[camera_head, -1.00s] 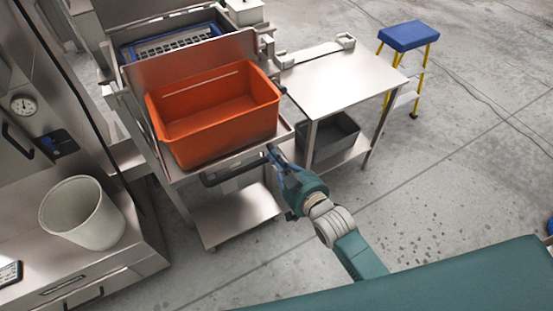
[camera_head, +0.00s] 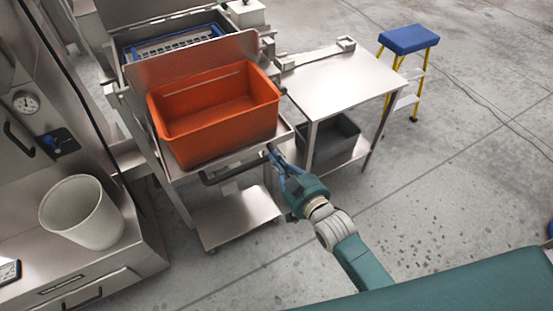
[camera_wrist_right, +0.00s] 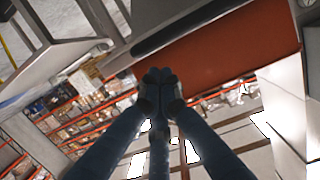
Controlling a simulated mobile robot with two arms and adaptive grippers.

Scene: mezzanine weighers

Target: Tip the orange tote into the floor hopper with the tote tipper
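The orange tote (camera_head: 222,138) sits upright in the cradle of the steel tote tipper (camera_head: 205,236), against a steel back plate. A black handle bar (camera_head: 222,176) runs along the tipper's front. My right gripper (camera_head: 271,153) is at the bar's right end. In the right wrist view its blue fingers (camera_wrist_right: 158,80) are drawn together with nothing visible between them, just below the dark bar (camera_wrist_right: 190,25); whether they touch it I cannot tell. Behind the plate is a steel box with a blue-rimmed grate (camera_head: 172,46); I cannot tell if it is the floor hopper. My left gripper is not in view.
A steel table (camera_head: 335,83) with a grey bin (camera_head: 335,138) on its lower shelf stands right of the tipper. A blue-topped step stool (camera_head: 408,40) is beyond it. A white bucket (camera_head: 82,212) stands on the left steel unit.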

